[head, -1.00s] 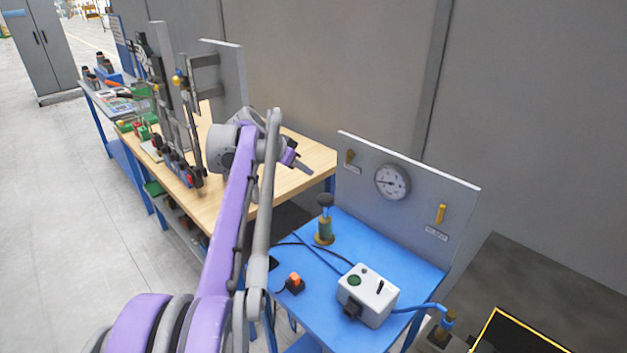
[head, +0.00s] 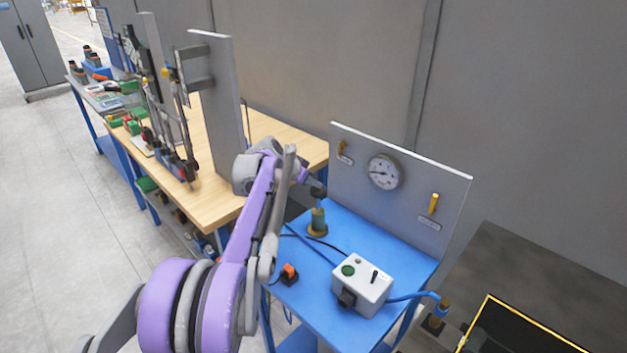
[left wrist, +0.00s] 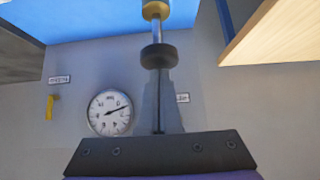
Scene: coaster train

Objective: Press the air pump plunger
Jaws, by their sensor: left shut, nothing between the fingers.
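The air pump (head: 317,222) stands on the blue table with its brass body upright. Its dark plunger knob (head: 319,194) sits at the top of the rod. In the left wrist view the scene appears upside down, with the knob (left wrist: 159,57) below the metal rod (left wrist: 157,30) and brass collar (left wrist: 155,9). My left gripper (head: 309,182) is shut and empty, right at the knob from above. In the left wrist view its fingertips (left wrist: 160,82) line up with the knob; I cannot tell whether they touch it. The rod still shows extended. My right gripper is not in view.
Behind the pump stands a grey panel with a gauge (head: 385,172) and a yellow lever (head: 433,204). A white control box (head: 362,286) and an orange-topped switch (head: 289,273) sit on the blue table (head: 395,255). A wooden workbench (head: 215,205) lies left.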

